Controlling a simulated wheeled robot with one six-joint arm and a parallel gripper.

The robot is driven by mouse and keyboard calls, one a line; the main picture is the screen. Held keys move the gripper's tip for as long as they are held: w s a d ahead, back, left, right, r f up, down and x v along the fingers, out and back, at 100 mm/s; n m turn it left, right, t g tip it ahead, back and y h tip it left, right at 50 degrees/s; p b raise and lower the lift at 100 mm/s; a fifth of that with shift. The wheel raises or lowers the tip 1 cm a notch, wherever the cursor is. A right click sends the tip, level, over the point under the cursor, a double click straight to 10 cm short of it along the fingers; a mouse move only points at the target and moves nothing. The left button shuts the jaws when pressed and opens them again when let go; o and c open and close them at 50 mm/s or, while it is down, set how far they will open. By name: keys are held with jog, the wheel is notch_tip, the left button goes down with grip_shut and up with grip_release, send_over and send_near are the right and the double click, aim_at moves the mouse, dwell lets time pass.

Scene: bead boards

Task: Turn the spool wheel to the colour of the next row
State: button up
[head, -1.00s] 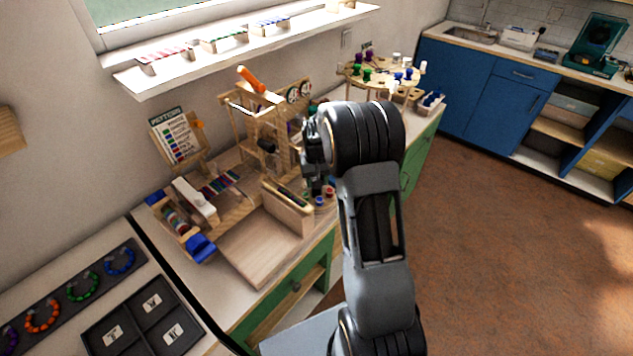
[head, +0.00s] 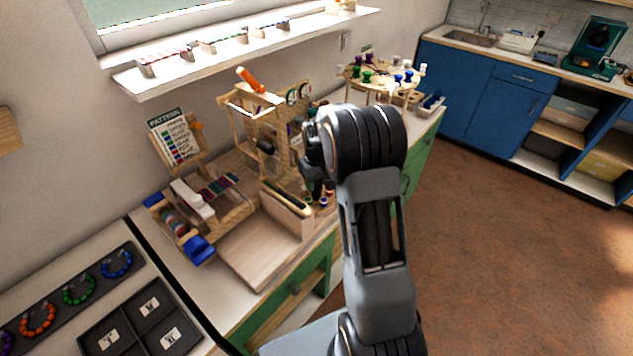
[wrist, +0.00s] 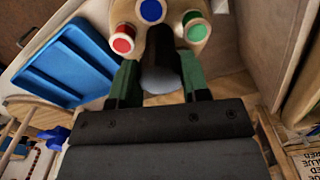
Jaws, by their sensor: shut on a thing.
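The spool wheel shows in the wrist view as a pale wooden disc (wrist: 187,62) with a red spool (wrist: 122,39), a blue spool (wrist: 152,10) and a green spool (wrist: 195,27) along its near side. A dark grey knob (wrist: 160,74) stands between the fingers of my gripper (wrist: 160,88), which is shut on it. In the head view my gripper (head: 318,182) is beside the wooden frame, and the wheel is mostly hidden behind my arm. The pattern card (head: 175,138) stands on a wooden easel; its rows are too small to read surely.
A blue tray (wrist: 62,68) lies left of the wheel in the wrist view. A loom with coloured rows (head: 220,185), a wooden frame (head: 240,117) and an upright wooden panel (head: 287,212) stand close to my arm. A round spool stand (head: 368,83) is farther back.

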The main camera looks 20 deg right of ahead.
jog(key=o, duration=0.9)
notch_tip(320, 180, up, 14)
jog(key=shift+f+b, duration=0.1)
jog(key=shift+b, duration=0.35)
jog(key=shift+s+a+m+t, duration=0.2)
jog(key=shift+s+a+t, duration=0.45)
jog(key=shift+s+a, duration=2.1)
jog(key=shift+s+a+m+t, duration=0.2)
jog(key=shift+s+a+t, duration=0.55)
jog(key=shift+s, duration=3.85)
jog(key=shift+s+a+m+t, duration=0.2)
jog(key=shift+s+a+t, duration=0.4)
jog(key=shift+s+a, duration=2.15)
